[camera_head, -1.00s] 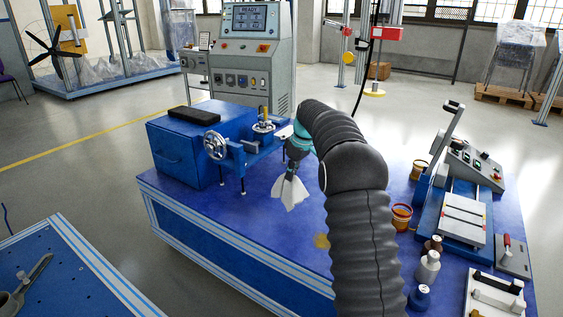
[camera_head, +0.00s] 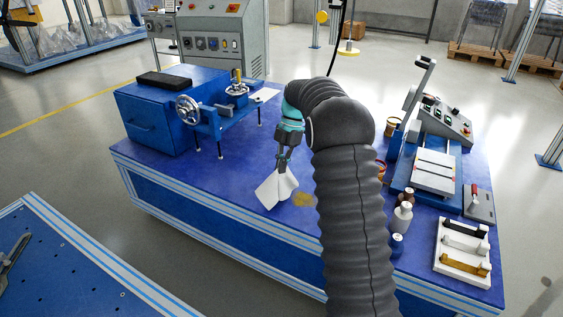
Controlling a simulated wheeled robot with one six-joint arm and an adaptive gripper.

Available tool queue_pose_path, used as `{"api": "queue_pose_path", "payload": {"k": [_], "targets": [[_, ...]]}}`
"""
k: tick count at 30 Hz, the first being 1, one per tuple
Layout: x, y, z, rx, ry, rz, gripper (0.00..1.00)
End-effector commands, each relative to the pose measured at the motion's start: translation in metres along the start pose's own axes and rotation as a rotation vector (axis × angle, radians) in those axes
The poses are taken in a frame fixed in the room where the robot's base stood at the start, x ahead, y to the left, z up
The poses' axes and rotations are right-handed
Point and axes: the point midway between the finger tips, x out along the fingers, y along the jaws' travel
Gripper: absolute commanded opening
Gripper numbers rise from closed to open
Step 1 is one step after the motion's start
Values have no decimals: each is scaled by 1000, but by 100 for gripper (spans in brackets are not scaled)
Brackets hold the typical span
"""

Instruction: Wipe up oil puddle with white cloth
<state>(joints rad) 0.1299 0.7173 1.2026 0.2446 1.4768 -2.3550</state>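The white cloth (camera_head: 271,191) hangs from my gripper (camera_head: 283,163), which is shut on it. The cloth's lower edge is at or just above the blue table top; I cannot tell if it touches. The oil puddle (camera_head: 304,200) is a small yellowish-brown patch on the table, just right of the cloth and apart from it in the picture. Part of the puddle's right side may be hidden by my arm.
The blue table (camera_head: 225,180) has a blue machine with a handwheel (camera_head: 188,109) at back left. At right are bottles (camera_head: 402,216), a container (camera_head: 392,124), a control box (camera_head: 445,122) and a white tray (camera_head: 460,270). Table space left of the cloth is clear.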

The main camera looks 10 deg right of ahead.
Motion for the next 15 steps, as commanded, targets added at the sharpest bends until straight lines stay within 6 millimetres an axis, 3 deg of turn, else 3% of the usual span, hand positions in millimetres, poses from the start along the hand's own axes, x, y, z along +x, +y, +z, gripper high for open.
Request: {"api": "queue_pose_path", "payload": {"k": [5,15], "targets": [[3,0,1,-56,2,-1,0],[34,-1,13,-57,2,-1,0]]}}
